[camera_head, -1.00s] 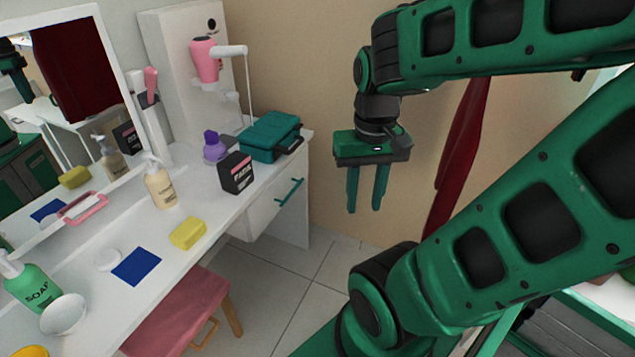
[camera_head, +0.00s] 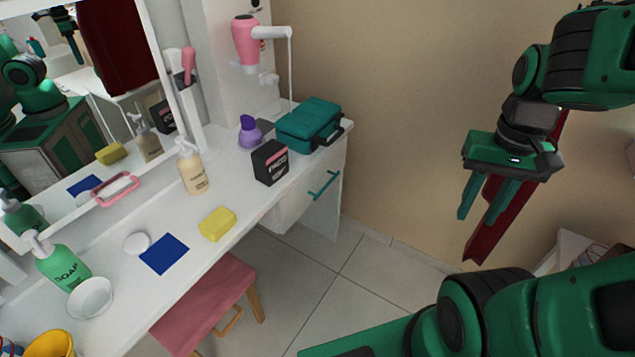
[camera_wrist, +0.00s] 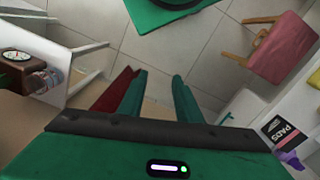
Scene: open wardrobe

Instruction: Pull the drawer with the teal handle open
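The drawer (camera_head: 290,206) with the teal handle (camera_head: 323,185) is in the white vanity's front, at its right end under the teal case. In the head view its front looks flush with the vanity, so it appears shut. My gripper (camera_head: 481,216) hangs in the air to the right of the handle, well apart from it. Its two green fingers point down and stand apart, with nothing between them. The wrist view also shows my gripper (camera_wrist: 158,80) with its fingers apart.
A pink stool (camera_head: 205,300) stands in front of the vanity. The vanity top holds a teal case (camera_head: 308,122), a black box (camera_head: 270,162), a yellow sponge (camera_head: 217,224) and bottles. A dark red panel (camera_head: 500,215) is behind my gripper. Tiled floor (camera_head: 375,275) is clear.

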